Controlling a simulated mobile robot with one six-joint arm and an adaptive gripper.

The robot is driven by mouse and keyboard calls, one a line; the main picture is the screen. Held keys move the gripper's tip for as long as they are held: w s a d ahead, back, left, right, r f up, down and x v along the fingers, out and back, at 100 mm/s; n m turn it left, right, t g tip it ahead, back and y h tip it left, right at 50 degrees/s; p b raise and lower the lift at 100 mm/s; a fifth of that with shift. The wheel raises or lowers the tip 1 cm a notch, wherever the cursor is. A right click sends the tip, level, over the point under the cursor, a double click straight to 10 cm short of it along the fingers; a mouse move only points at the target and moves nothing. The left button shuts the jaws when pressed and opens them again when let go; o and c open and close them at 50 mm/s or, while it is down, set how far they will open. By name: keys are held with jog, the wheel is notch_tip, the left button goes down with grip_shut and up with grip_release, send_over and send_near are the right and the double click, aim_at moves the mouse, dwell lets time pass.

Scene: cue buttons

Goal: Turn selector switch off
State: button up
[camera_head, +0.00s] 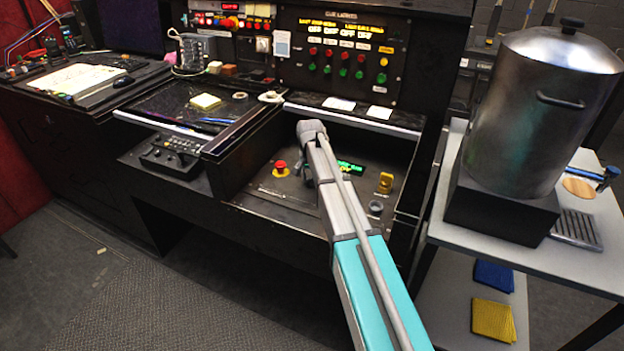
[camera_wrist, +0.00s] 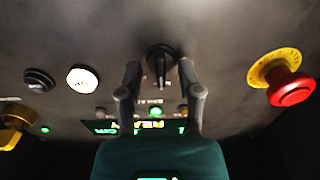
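The selector switch (camera_wrist: 159,60) is a black knob with a raised handle on a dark round base, set in the dark panel. It shows in the upper middle of the wrist view. My gripper (camera_wrist: 160,70) is open, with one finger on each side of the switch handle. A gap shows between each fingertip and the handle, and nothing is held. I cannot read the switch's position marks.
A red emergency button (camera_wrist: 291,88) on a yellow ring is to the right in the wrist view. A white round button (camera_wrist: 82,79), a black knob (camera_wrist: 38,80) and a yellow control (camera_wrist: 14,120) are to the left. A green lit display (camera_wrist: 150,126) is partly behind the gripper.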

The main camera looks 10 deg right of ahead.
grip_shut()
jog(key=shift+d, duration=0.2)
jog(key=shift+a, duration=0.1)
jog(key=shift+n, duration=0.3)
jog(key=n, duration=0.3)
jog(key=shift+s, duration=0.1)
jog(key=n, duration=0.5)
jog(key=shift+a+n, duration=0.1)
jog(key=shift+n, duration=0.2)
